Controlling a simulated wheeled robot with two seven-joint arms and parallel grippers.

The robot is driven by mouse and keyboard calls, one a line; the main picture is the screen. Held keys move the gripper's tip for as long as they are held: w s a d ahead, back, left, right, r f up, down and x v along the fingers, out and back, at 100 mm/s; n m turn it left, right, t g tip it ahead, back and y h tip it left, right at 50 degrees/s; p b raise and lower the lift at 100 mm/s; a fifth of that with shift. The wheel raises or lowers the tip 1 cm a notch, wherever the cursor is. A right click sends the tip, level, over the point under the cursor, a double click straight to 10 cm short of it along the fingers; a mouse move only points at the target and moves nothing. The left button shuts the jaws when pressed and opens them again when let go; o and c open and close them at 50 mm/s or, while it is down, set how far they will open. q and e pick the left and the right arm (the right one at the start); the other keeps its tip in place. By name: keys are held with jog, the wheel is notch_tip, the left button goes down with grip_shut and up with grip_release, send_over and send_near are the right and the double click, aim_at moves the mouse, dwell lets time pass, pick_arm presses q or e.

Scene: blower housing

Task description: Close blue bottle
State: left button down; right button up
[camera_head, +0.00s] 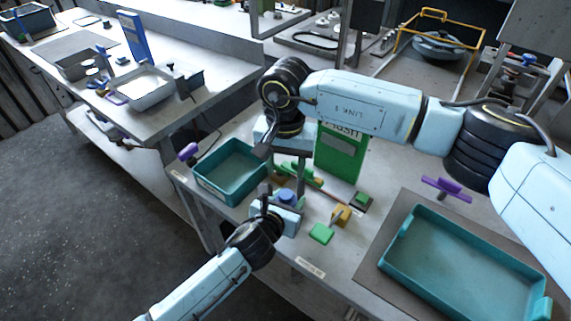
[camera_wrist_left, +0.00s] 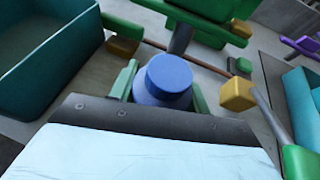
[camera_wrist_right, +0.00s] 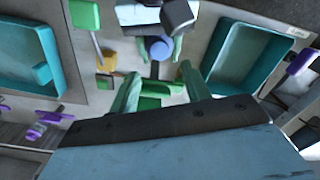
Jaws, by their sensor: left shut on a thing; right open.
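The blue bottle (camera_head: 287,196) stands on the table between the small teal bin and the green blocks. Its round blue top (camera_wrist_left: 168,75) faces the left wrist view, with a wider blue part below it; I cannot tell whether a separate cap sits on it. My left gripper (camera_head: 283,205) is shut on the bottle, its green fingers on either side. My right gripper (camera_head: 284,162) is open and empty, pointing down just behind the bottle. In the right wrist view the bottle (camera_wrist_right: 159,47) shows beyond the two spread fingers, apart from them.
The small teal bin (camera_head: 205,188) stands left of the bottle, and a large teal tray (camera_head: 395,268) lies at right. A green panel (camera_head: 350,168) stands behind. Green and yellow blocks (camera_head: 341,214) and a purple-handled part (camera_head: 446,189) lie nearby.

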aim_at(286, 194)
jog(key=shift+f, duration=4.05)
jog(key=c, duration=1)
jog(key=m, duration=0.4)
jog(key=shift+m, duration=0.3)
jog(key=m, duration=0.5)
jog(key=o, duration=1.1)
jog(key=shift+c, duration=0.2)
